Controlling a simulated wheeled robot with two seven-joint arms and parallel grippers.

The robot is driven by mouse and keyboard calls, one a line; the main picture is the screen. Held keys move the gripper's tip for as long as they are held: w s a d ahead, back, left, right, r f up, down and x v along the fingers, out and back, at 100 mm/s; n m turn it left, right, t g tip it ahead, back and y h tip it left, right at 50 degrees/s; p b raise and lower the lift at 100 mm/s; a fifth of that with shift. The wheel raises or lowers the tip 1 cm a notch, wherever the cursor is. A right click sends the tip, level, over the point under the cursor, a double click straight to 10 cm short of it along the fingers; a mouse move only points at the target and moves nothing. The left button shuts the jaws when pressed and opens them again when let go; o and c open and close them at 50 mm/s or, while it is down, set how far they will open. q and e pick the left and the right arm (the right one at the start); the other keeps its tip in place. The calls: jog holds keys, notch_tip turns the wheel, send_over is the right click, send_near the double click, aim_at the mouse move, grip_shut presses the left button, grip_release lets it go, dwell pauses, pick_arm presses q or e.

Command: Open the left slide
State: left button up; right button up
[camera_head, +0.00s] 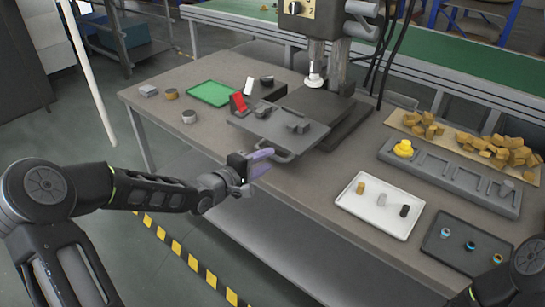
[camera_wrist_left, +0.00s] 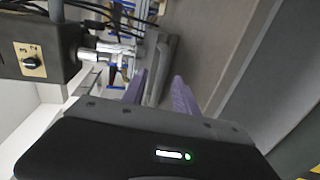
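The slide is a dark grey plate (camera_head: 278,128) under the press, with a small dark fixture (camera_head: 298,126) on top. A grey bar handle (camera_head: 286,158) sticks out at its front edge. My left gripper (camera_head: 271,161) has purple fingers spread apart, right at this handle by the table's front edge. In the left wrist view the open fingers (camera_wrist_left: 158,82) show with a grey bar (camera_wrist_left: 163,62) between or just beyond them; contact cannot be told. My right gripper is out of view; only part of my right arm shows at the lower right.
The press head (camera_head: 318,18) stands above the plate. A white tray (camera_head: 380,222), a dark tray (camera_head: 445,258) and a slotted grey rack (camera_head: 440,178) lie right. The floor before the table is clear.

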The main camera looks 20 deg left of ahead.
pick_arm(q)
jog(key=v, duration=0.3)
jog(key=shift+d, duration=0.1)
dwell(0.3)
jog(key=s+d+f+m+g+y, duration=0.1)
jog(key=s+f+m+g, duration=0.15)
jog(key=f, duration=0.45)
jog(key=s+d+f+m+g, duration=0.1)
jog(key=s+d+f+m, duration=0.1)
jog(key=s+f, duration=0.3)
jog(key=s+d+f+m+g+y, duration=0.1)
jog(key=s+f+m+g, duration=0.15)
jog(key=f, duration=0.55)
jog(key=s+d+f+m+g, duration=0.1)
jog(key=s+d+f, duration=0.3)
jog(key=s, duration=0.4)
jog(key=s+d+f+m+g, duration=0.2)
jog(key=s+d+f+g, duration=0.2)
jog(key=s, duration=0.4)
jog(key=s+d+f+m+g, duration=0.2)
jog(key=s+d+f, duration=0.3)
jog(key=s, duration=0.3)
jog(key=shift+s+d+f+g, duration=0.25)
jog(key=shift+d+f+g, duration=0.1)
jog(key=shift+g, duration=0.05)
